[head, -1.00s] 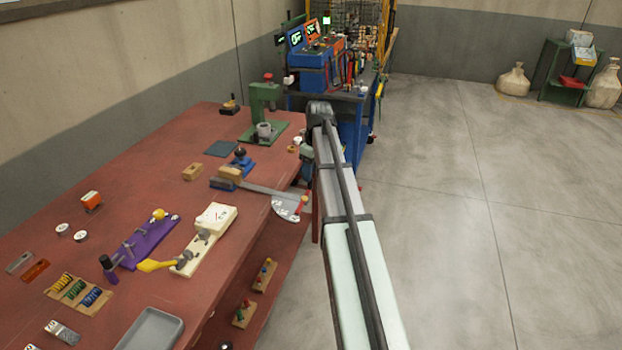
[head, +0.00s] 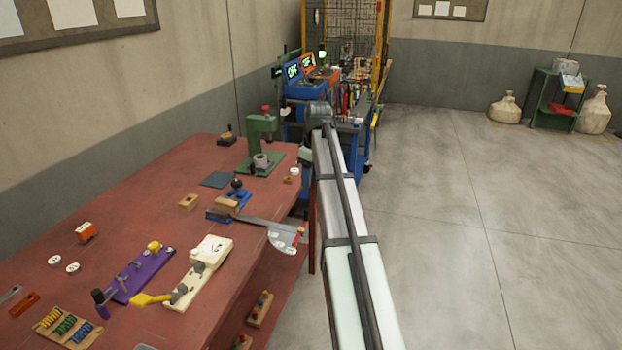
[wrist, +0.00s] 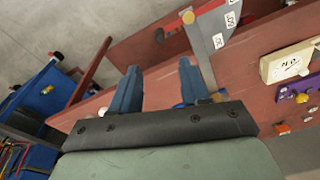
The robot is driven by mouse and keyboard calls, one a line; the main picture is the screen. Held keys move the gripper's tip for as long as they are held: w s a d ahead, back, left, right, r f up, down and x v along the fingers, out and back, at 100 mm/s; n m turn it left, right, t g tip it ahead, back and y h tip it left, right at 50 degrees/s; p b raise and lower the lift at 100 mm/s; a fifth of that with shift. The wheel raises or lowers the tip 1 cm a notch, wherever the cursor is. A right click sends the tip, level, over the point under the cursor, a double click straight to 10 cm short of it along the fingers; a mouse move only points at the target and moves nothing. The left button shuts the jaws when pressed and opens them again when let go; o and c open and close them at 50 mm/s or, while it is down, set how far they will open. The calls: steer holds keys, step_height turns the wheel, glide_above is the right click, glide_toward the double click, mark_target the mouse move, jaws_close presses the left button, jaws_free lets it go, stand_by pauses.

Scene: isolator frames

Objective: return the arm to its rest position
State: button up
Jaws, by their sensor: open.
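My gripper shows in the wrist view (wrist: 158,90) with its two blue fingers spread apart and nothing between them. Behind the fingers is the edge of the red bench. In the head view my arm stretches from the bottom right toward the back, along the right side of the red bench (head: 150,215). Its far end is near the bench's back right corner. The fingers themselves are hidden or too small to make out in the head view.
On the bench stand a green press (head: 262,140), a lever with a white quadrant plate (head: 283,240), a purple fixture (head: 130,282) and a cream fixture (head: 210,250). A blue cabinet (head: 356,150) stands beyond the bench. The floor to the right is clear up to a green shelf (head: 545,100).

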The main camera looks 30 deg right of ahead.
steer(key=s+f+m+g, duration=0.15)
steer(key=s+f, duration=0.25)
steer(key=f, duration=0.9)
steer(key=s+f+m, duration=0.2)
steer(key=s+f, duration=0.2)
steer(key=f, duration=0.8)
steer(key=s+a+f+m+g, duration=0.1)
steer(key=s+a+f, duration=0.55)
steer(key=f, duration=0.25)
steer(key=s+a+f+m+g, duration=0.1)
steer(key=s+a+f, duration=0.5)
steer(key=s+f, duration=0.25)
steer(key=s+a+f+g, duration=0.2)
steer(key=s+a+f, duration=0.45)
steer(key=f, duration=0.35)
steer(key=s+a+f, duration=0.2)
steer(key=s, duration=0.4)
steer(key=s+a+f+g, duration=0.1)
steer(key=s+a+f, duration=0.1)
steer(key=s, duration=0.5)
steer(key=s+a+f+g, duration=0.1)
steer(key=s+a+f, duration=0.1)
steer(key=s+f, duration=0.2)
steer(key=s, duration=0.3)
steer(key=shift+s+a+h, duration=0.25)
steer(key=shift+a+h, duration=0.1)
steer(key=shift+h, duration=0.05)
steer(key=shift+o, duration=0.5)
steer(key=shift+r, duration=0.1)
